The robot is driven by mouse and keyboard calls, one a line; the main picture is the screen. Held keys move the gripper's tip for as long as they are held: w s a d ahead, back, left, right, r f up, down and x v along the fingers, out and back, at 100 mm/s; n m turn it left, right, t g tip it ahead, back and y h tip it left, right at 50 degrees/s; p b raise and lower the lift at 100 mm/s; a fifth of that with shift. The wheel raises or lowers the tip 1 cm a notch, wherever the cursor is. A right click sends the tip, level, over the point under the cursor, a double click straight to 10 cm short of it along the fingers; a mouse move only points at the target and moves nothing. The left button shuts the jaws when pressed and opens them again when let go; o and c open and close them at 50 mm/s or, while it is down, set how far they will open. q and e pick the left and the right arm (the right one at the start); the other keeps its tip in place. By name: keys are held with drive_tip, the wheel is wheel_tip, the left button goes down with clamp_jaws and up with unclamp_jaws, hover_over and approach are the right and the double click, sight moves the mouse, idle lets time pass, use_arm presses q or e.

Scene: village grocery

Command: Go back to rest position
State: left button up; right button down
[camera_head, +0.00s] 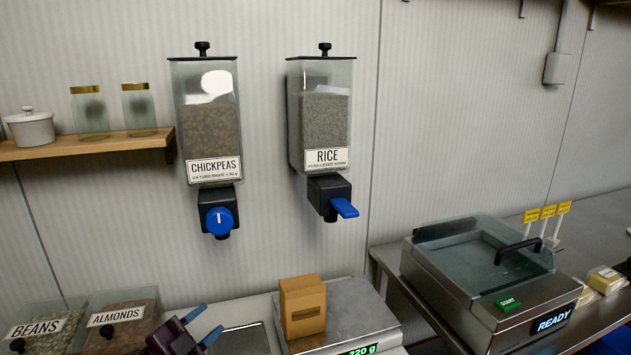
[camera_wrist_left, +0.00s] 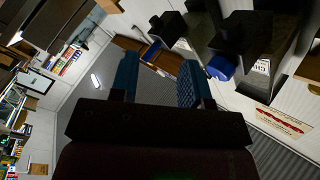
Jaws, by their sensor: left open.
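My left gripper (camera_head: 204,325) is low in the head view, left of the scale. Its two blue fingers are apart with nothing between them. In the left wrist view its fingers (camera_wrist_left: 158,80) stand apart and empty, and the room appears tilted behind them. My right gripper does not show in either view. A brown paper bag (camera_head: 303,307) stands upright on the scale (camera_head: 349,310), whose green display reads 220 g. The gripper is apart from the bag.
Chickpeas (camera_head: 211,128) and rice (camera_head: 322,119) dispensers hang on the wall above the counter. Bins of beans (camera_head: 42,328) and almonds (camera_head: 118,318) are beside my left gripper. A sealing machine (camera_head: 488,272) reading READY stands right. A shelf (camera_head: 88,146) holds jars.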

use_arm(q)
drive_tip(key=s+a+f+n+g+y, duration=0.1)
drive_tip(key=s+a+f+n+y, duration=0.1)
drive_tip(key=s+f, duration=0.5)
drive_tip(key=s+a+f+n+g+y, duration=0.1)
drive_tip(key=s+a+f+n+y, duration=0.1)
drive_tip(key=s+f+n+y, duration=0.2)
drive_tip(key=s+a+f+n+g+y, duration=0.2)
drive_tip(key=s+f+n+y, duration=0.2)
drive_tip(key=s+f+n, duration=0.4)
drive_tip(key=s+f, duration=0.4)
drive_tip(key=s, duration=0.1)
drive_tip(key=shift+s+a, duration=0.35)
drive_tip(key=shift+a, duration=0.05)
